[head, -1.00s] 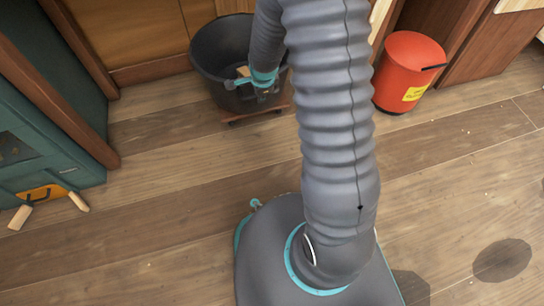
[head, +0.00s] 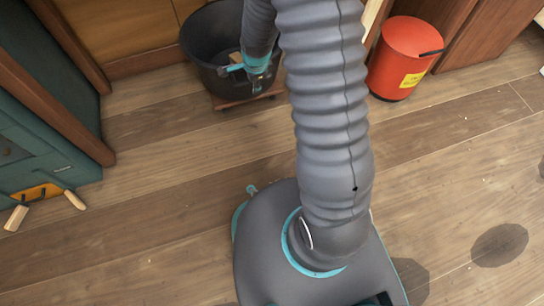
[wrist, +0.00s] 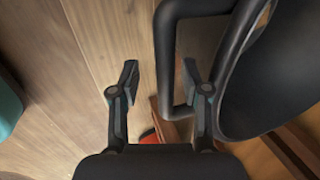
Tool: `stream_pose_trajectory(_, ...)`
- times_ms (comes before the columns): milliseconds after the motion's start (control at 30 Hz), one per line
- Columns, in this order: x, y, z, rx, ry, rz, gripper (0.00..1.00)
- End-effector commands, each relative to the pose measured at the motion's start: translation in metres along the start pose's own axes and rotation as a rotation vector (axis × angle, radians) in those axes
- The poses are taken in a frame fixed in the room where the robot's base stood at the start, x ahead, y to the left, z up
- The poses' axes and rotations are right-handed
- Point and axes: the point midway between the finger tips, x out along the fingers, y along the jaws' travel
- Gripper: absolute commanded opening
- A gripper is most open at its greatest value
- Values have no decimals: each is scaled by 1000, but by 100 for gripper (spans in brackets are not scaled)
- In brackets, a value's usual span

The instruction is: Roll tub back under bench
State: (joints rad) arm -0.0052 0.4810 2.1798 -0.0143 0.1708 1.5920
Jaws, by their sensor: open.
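The black tub (head: 205,60) stands upright on a low wooden dolly (head: 222,104) by the wooden cabinet fronts at the top of the head view. Its dark wall also shows at the right of the wrist view (wrist: 262,85). The tub's black loop handle (wrist: 166,60) sticks out from it. My gripper (wrist: 160,85) is open, with one finger on each side of the handle's outer bar in the wrist view. I see no finger touching the bar. In the head view my gripper (head: 252,76) is at the tub's near side, partly covering it.
A red bin (head: 401,62) with a yellow label stands right of the tub. The plank floor (head: 160,190) between is mostly clear, with a dark round patch (head: 500,245) at the right.

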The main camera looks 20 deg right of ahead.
Motion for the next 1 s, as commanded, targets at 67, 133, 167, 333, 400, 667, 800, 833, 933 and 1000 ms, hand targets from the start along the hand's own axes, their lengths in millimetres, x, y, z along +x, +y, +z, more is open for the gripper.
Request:
stream_pose_trajectory(67,-8,-2,0,-1,0,-6,47)
stream_pose_trajectory(133,-18,-3,1,-1,0,-8,47)
stream_pose_trajectory(167,-23,-3,1,-2,-1,-9,47)
stream_pose_trajectory(333,-54,-4,2,-2,-1,-14,47)
stream_pose_trajectory(400,-67,-4,1,-2,-1,-15,47)
stream_pose_trajectory(667,-105,-4,1,-1,0,-15,47)
stream_pose_trajectory(800,-116,-4,1,-1,0,-14,47)
stream_pose_trajectory(833,-117,-3,1,-1,0,-14,47)
stream_pose_trajectory(933,-119,-3,1,-1,0,-13,47)
stream_pose_trajectory(1000,-119,-3,1,-1,0,-12,47)
